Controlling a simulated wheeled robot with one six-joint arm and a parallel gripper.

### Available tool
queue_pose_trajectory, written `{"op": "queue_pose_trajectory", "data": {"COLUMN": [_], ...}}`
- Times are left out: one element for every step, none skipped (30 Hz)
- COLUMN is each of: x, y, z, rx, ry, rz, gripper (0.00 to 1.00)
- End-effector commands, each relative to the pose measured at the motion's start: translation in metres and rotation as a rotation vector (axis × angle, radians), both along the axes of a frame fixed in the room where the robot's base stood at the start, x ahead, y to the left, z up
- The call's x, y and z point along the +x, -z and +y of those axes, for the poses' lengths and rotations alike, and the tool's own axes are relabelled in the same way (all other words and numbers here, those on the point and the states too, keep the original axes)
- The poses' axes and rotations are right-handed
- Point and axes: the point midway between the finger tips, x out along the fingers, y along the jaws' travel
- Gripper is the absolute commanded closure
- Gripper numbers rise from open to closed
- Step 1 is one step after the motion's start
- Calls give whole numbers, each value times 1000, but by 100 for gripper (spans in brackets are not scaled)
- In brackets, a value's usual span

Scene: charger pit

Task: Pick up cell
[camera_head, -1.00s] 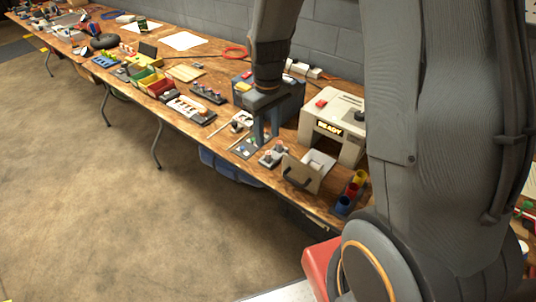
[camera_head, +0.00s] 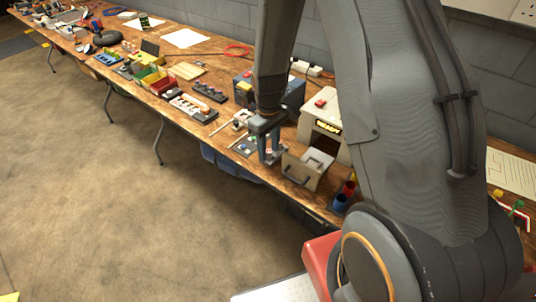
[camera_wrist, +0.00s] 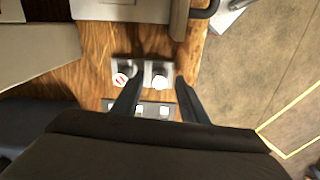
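My gripper (camera_head: 268,150) is over the workbench in front of the beige machine. In the wrist view its two fingers (camera_wrist: 160,98) are apart with nothing held between them. Just past the fingertips is a small grey holder (camera_wrist: 143,67). It carries two dark round pieces that look like cells: the left one (camera_wrist: 120,79) has a white top with a red mark, the right one (camera_wrist: 160,81) a plain white top. The right one lies more nearly between the fingers. In the head view my gripper mostly hides the holder.
The beige machine (camera_head: 334,107) shows READY, with an upright panel with a dark handle (camera_head: 303,170) in front. Colored cups (camera_head: 340,203) stand at the bench's near end. A dark plate with white squares (camera_wrist: 150,108) lies below the holder. The bench edge (camera_wrist: 201,45) is close on the right.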

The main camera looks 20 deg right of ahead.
Motion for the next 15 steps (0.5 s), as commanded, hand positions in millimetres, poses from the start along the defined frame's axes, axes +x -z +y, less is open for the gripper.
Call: {"op": "queue_pose_trajectory", "data": {"x": [0,0,0,0,0,0,0,0,0,0,0,0,0,0,0], "y": [2,2,3,3,3,3,3,3,3,3,3,3,3,3,3], "z": [0,0,0,0,0,0,0,0,0,0,0,0,0,0,0], "rx": [0,0,0,0,0,0,0,0,0,0,0,0,0,0,0], "ry": [0,0,0,0,0,0,0,0,0,0,0,0,0,0,0], "rz": [1,1,0,0,0,0,0,0,0,0,0,0,0,0,0], "gripper": [61,61,61,61,61,61,61,61,66,71,76,83,88,93,99]}}
